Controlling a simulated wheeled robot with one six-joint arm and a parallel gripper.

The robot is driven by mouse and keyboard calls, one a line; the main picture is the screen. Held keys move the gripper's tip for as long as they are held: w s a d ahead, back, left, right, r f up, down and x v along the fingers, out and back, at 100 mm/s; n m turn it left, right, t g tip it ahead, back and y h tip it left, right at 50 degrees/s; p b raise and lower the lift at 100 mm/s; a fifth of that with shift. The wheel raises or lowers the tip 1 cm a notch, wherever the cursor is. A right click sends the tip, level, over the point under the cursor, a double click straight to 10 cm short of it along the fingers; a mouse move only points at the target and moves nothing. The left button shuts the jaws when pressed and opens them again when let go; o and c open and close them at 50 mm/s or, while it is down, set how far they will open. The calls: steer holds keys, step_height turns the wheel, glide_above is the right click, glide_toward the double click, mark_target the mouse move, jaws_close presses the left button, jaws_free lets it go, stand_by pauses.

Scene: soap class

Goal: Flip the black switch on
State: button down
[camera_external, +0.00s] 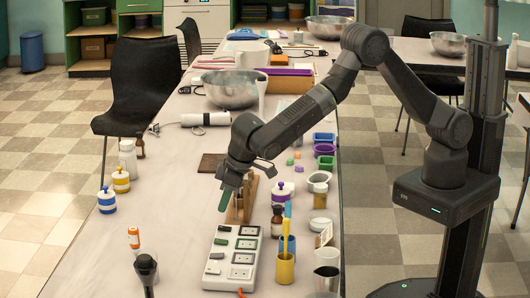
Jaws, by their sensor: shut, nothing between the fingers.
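A white power strip (232,258) lies on the long table near its right edge. My gripper (226,200) points down just above the far end of the strip, apart from the switches as far as I can see. Its fingers are shut with nothing held.
A wooden rack (242,200) stands right behind the strip, close to my gripper. A brown bottle (277,222), a yellow cup (285,268) and a metal cup (327,257) stand to the right. A black-topped object (146,266) is at front left.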

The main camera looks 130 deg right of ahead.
mark_target(219, 227)
steer(key=shift+s+a+p+x, duration=0.15)
steer(key=shift+p+x, duration=0.05)
steer(key=shift+x, duration=0.95)
steer(key=shift+s+a+p+x, duration=0.1)
steer(key=shift+a+p+x, duration=0.1)
steer(key=shift+x, duration=0.95)
steer(key=shift+f, duration=0.1)
steer(key=shift+d+f+b, duration=0.15)
steer(key=shift+f+b, duration=0.2)
steer(key=shift+b, duration=0.4)
steer(key=shift+r, duration=0.2)
